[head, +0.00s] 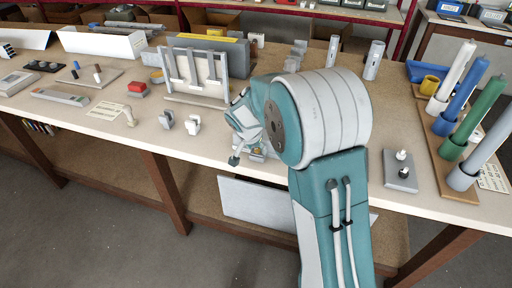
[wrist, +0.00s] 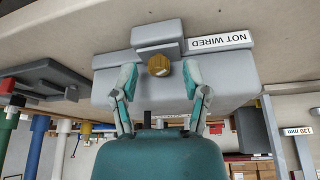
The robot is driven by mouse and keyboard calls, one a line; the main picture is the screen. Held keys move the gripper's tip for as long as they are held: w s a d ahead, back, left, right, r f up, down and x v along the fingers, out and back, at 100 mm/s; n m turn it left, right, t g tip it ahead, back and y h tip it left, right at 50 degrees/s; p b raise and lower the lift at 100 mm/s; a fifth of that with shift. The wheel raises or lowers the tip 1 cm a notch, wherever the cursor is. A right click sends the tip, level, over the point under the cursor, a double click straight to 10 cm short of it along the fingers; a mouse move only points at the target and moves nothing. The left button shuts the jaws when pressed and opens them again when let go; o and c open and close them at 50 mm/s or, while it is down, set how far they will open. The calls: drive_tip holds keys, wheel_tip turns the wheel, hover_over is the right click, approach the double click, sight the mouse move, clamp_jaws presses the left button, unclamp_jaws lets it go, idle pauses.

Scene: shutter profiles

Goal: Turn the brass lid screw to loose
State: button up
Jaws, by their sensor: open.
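The brass lid screw (wrist: 159,65) is a round ribbed knob on the grey box (wrist: 215,85), which shows upside down in the wrist view. My gripper (wrist: 159,72) is open, with one finger on each side of the screw. A gap shows between each finger and the screw; I cannot tell the depth between them. In the head view my gripper (head: 246,153) is at the table's front edge, and my arm hides most of the box and screw.
A grey block with two knobs (head: 400,172) and coloured tubes (head: 484,118) are at right.

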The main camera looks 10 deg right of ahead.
clamp_jaws()
drive_tip(key=shift+n, duration=0.3)
drive_tip(key=n+y, duration=0.1)
drive_tip(key=n, duration=0.2)
drive_tip(key=shift+d+t, duration=0.15)
drive_tip(key=shift+t, duration=0.25)
drive_tip(key=shift+n+y, duration=0.9)
drive_tip(key=shift+n, duration=1.3)
